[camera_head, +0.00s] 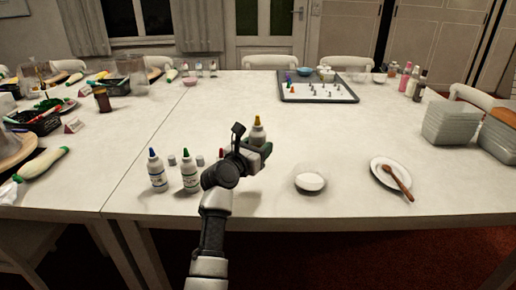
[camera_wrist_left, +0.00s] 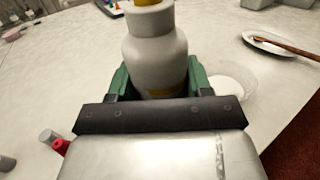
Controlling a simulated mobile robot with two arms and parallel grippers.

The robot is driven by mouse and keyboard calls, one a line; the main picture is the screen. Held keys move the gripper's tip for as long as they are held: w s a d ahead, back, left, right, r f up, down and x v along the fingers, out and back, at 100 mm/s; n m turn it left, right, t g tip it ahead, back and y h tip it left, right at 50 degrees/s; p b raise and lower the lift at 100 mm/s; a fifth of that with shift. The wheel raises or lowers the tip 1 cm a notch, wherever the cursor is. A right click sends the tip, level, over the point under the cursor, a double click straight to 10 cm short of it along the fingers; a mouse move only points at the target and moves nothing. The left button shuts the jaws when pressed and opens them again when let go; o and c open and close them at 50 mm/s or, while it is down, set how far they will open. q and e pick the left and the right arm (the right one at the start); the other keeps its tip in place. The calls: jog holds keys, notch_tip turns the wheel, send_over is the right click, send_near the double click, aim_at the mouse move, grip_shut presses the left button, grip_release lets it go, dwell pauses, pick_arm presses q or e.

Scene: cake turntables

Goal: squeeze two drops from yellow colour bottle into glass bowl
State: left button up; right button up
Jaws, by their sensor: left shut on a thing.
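The yellow colour bottle (camera_head: 258,131) is white with a yellow-orange tip. My left gripper (camera_head: 256,149) is shut around its body and holds it upright. In the left wrist view the bottle (camera_wrist_left: 155,52) stands between the green fingers of the gripper (camera_wrist_left: 156,82); its tip is cut off at the top edge. The glass bowl (camera_head: 310,180) sits on the table to the right of my gripper, with white contents. In the left wrist view the bowl (camera_wrist_left: 232,80) is partly hidden behind the gripper. My right gripper is not in view.
A blue-tipped bottle (camera_head: 157,171) and a green-tipped bottle (camera_head: 190,171) stand to the left of my arm, with small grey caps near them. A plate (camera_head: 380,172) with a wooden spoon (camera_head: 399,183) lies right of the bowl. A tray (camera_head: 318,98) with small pieces is farther back.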

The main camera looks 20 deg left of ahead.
pick_arm(q)
jog(key=w+d+r+m+y+p, duration=0.15)
jog(key=d+m, duration=0.25)
jog(key=m, duration=0.6)
jog(key=w+d+r+m+p, duration=0.25)
jog(key=d+m, duration=0.25)
jog(key=m, duration=0.6)
jog(key=w+d+r+m+y+p, duration=0.1)
jog(key=w+d+m, duration=0.25)
jog(key=m, duration=0.65)
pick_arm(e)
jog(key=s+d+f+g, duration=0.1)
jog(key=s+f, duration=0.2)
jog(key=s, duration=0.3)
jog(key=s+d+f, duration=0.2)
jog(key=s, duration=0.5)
pick_arm(q)
jog(key=shift+h, duration=0.25)
jog(key=shift+s+d+f+b, duration=0.1)
jog(key=shift+d+f+b, duration=0.1)
jog(key=shift+f+b, duration=0.9)
jog(key=shift+s+d+f+b, duration=0.1)
jog(key=shift+d+f+b, duration=0.05)
jog(key=shift+f+b, duration=0.9)
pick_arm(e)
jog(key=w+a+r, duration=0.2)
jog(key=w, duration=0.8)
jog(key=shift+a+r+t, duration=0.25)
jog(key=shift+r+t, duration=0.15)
